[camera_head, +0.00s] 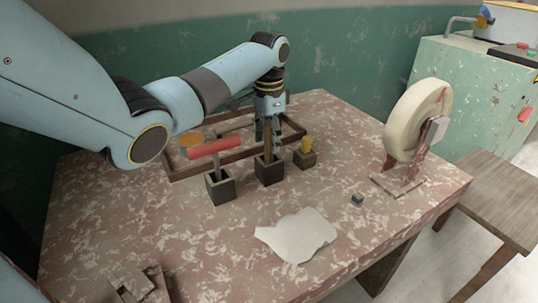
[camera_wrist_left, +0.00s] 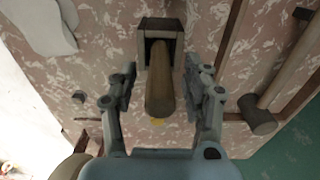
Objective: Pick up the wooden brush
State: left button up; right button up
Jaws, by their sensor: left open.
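The wooden brush stands upright in the middle dark square holder (camera_head: 269,172), its brown handle (camera_head: 267,145) partly hidden by my gripper. In the left wrist view the round wooden handle (camera_wrist_left: 160,88) points toward the camera, out of the dark holder (camera_wrist_left: 160,25). My left gripper (camera_head: 268,132) is above that holder, pointing down. In the left wrist view its fingers (camera_wrist_left: 163,82) are open, one on each side of the handle, with visible gaps. The brush's lower end is hidden in the holder. My right gripper is not in view.
A wooden frame (camera_head: 183,171) lies behind. A cream wheel on a stand (camera_head: 409,122) is at right. A pale flat sheet (camera_head: 297,238) lies in front.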

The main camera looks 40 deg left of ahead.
pick_arm(q)
grip_shut()
jog(key=shift+r, duration=0.1)
dwell(0.3)
